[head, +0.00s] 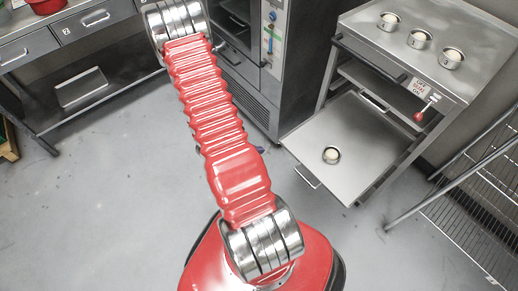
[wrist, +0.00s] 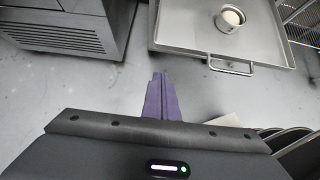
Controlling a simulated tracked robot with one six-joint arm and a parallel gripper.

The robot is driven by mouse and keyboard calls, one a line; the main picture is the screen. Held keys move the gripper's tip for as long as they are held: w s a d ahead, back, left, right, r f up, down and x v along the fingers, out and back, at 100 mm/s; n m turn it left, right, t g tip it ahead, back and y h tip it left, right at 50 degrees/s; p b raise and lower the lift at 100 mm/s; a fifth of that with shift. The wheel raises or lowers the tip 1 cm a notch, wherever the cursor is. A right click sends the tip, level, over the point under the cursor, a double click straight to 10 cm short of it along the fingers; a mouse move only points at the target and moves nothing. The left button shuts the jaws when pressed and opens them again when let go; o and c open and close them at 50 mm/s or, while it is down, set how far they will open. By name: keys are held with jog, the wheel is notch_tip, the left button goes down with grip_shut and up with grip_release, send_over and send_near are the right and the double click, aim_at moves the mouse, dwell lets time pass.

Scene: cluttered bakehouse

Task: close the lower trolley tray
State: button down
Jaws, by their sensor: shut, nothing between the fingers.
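The lower tray (head: 355,125) of the steel trolley (head: 470,75) is pulled far out of its slot. Its wire handle (head: 307,177) is on the front edge. One small tin with a pale ball (head: 331,155) sits on the tray. In the wrist view the tray (wrist: 185,35) is at the upper right, with its handle (wrist: 231,65) toward me and the tin (wrist: 230,18) behind it. My gripper (wrist: 161,76) has its purple fingers together and empty, to the left of the handle and apart from it. In the head view my arm hides most of the gripper.
Several tins (head: 419,39) stand on the trolley top. A red-knobbed lever (head: 424,112) is on the trolley's side. An oven cabinet (head: 262,60) stands left of the trolley, and a wire rack (head: 480,190) stands to the right. The floor before the tray is clear.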

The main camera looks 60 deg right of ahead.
jog(key=s+d+f, duration=0.4)
jog(key=d+f, duration=0.1)
jog(key=d, duration=0.4)
jog(key=shift+f, duration=0.4)
jog(key=shift+d, duration=0.15)
